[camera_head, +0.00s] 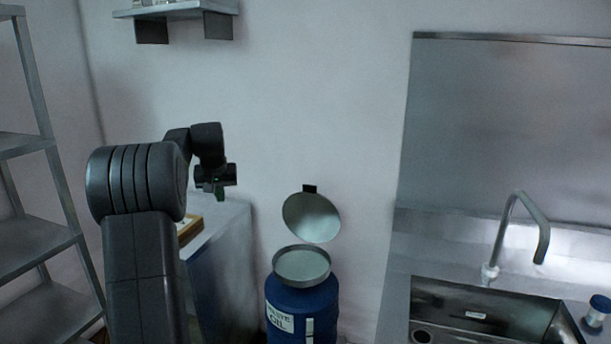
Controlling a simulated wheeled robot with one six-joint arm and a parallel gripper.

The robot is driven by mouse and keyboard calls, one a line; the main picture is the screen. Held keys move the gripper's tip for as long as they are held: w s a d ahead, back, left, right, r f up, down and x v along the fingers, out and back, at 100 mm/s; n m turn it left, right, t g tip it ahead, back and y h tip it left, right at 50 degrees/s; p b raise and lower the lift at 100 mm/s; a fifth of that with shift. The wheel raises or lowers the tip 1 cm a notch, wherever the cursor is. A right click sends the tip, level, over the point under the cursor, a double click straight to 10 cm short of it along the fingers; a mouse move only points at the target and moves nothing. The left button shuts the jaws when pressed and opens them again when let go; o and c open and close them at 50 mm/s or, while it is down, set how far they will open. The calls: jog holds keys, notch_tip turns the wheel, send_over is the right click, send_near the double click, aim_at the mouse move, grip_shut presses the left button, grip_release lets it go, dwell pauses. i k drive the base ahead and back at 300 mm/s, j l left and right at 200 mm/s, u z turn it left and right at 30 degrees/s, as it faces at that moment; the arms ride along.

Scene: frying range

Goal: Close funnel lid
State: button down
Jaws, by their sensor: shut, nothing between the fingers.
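The funnel (301,264) is a round metal bowl on top of a blue drum (305,308) labelled as waste oil. Its round metal lid (311,218) stands open, tilted up behind the funnel, with a small dark tab at its top edge. My gripper (220,194) hangs at the end of my arm, left of the lid and apart from it. It points downward and is shut and empty. The fingertips are small and dark in this view.
A metal cabinet (222,240) stands left of the drum, below my gripper. A shelf rack (40,232) is at the far left and a wall shelf (180,10) above. A sink (480,315) with a tap (522,215) is at the right. The wall area above the lid is clear.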

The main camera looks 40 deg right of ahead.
aim_at(311, 215)
jog(key=i+l+z, duration=0.15)
jog(key=i+z, duration=0.35)
jog(key=i+j+z, duration=0.15)
jog(key=i+z, duration=0.35)
jog(key=i, duration=0.25)
jog(key=j, duration=0.3)
